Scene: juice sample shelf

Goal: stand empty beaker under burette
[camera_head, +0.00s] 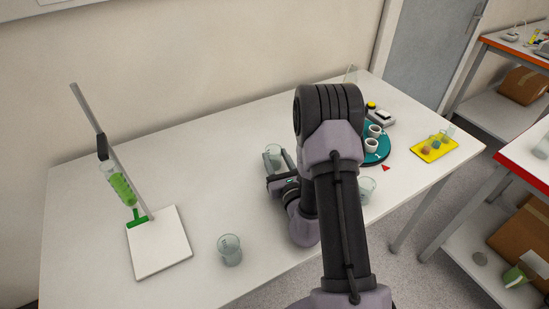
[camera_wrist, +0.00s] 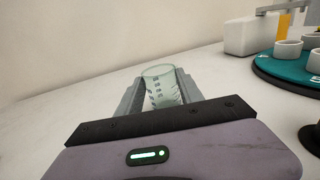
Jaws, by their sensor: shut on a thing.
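A clear glass beaker with dark markings (camera_wrist: 160,84) stands between the two grey fingers of my gripper (camera_wrist: 155,92) in the wrist view. My gripper is shut on it. In the head view the held beaker (camera_head: 274,154) shows above the fingers, to the left of my arm; it looks empty, though a pale green tint shows low in the wrist view. The burette (camera_head: 118,185) with green liquid hangs on a tilted-looking rod at the left, above a white stand base (camera_head: 160,245). No vessel stands on that base.
Another glass beaker (camera_head: 230,250) stands right of the stand base, near the table's front. A further beaker (camera_head: 367,188) is just right of my arm. A teal round tray (camera_head: 383,153) with white cups and a yellow tray (camera_head: 432,150) are at the right. The table's middle left is clear.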

